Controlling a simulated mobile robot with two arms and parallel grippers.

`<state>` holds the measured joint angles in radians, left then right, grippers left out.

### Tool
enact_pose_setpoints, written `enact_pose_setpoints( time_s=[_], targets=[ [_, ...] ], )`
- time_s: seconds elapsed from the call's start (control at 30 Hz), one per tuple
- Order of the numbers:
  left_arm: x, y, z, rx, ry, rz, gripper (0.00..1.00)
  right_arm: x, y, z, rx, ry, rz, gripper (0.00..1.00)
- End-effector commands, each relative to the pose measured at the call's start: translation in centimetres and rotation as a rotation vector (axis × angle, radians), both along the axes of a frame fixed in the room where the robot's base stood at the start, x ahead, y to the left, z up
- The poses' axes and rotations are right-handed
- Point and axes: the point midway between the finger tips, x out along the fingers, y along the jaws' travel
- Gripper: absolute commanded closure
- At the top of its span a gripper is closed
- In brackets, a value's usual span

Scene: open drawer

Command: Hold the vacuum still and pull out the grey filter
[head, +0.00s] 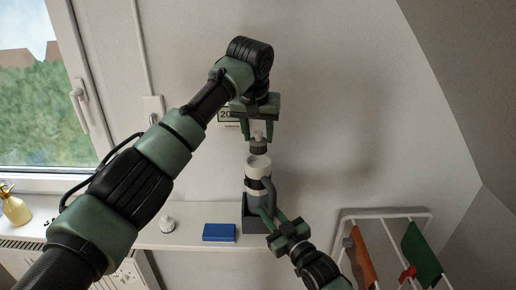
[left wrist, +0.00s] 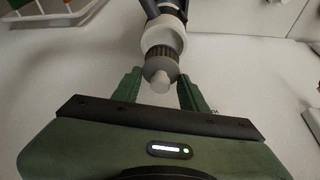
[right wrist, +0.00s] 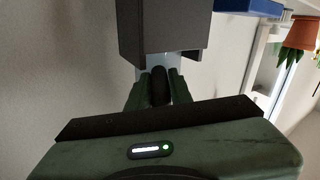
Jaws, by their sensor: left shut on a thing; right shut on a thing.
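The vacuum stands upright against the wall, with a white collar (head: 258,170) at its top and a dark grey holder (head: 250,224) around its lower part. The grey ribbed filter (head: 258,149) shows above the collar; the left wrist view shows its ribs and round cap (left wrist: 160,68) in front of the white collar (left wrist: 163,37). I cannot tell whether its lower end is clear of the collar. My left gripper (head: 260,135) is shut on the filter's pale knob (left wrist: 160,86). My right gripper (head: 274,222) is shut on the vacuum's dark handle (right wrist: 160,84).
A narrow white shelf (head: 190,239) carries a blue box (head: 219,232), a small white object (head: 167,224) and a yellow bottle (head: 15,207). A drying rack (head: 385,214) with coloured cloths stands at the right. A window is at the left.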

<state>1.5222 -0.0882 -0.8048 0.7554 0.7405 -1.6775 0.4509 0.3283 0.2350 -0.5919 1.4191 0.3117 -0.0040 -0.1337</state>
Motion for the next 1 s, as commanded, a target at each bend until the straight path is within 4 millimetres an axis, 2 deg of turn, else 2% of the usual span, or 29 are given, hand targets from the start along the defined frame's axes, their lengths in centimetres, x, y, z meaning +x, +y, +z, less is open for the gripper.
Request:
enact_pose_setpoints(
  time_s=[0.1,0.3,0.5,0.73,0.77,0.83,1.0],
  targets=[
    [0.0,-0.1,2.4,0.0,-0.001,-0.001,0.96,0.0,0.0,0.1,0.001,-0.002,0.0,1.0],
    [0.0,0.0,4.7,0.001,-0.001,0.0,0.96,0.0,0.0,0.1,0.001,-0.002,0.0,1.0],
    [0.0,0.0,5.8,0.0,0.0,0.0,0.96,0.0,0.0,0.1,0.001,-0.002,0.0,1.0],
    [0.0,0.0,5.9,0.001,0.0,-0.001,0.96,0.0,0.0,0.1,0.001,-0.002,0.0,1.0],
    [0.0,0.0,5.9,0.001,0.0,-0.001,0.96,0.0,0.0,0.1,0.001,-0.002,0.0,0.74],
    [0.0,0.0,5.9,0.001,0.0,-0.001,0.96,0.0,0.0,0.1,0.001,-0.002,0.0,0.54],
    [0.0,0.0,5.9,0.001,0.0,0.0,0.96,0.0,0.0,0.0,0.0,-0.001,0.0,0.54]
  ],
)
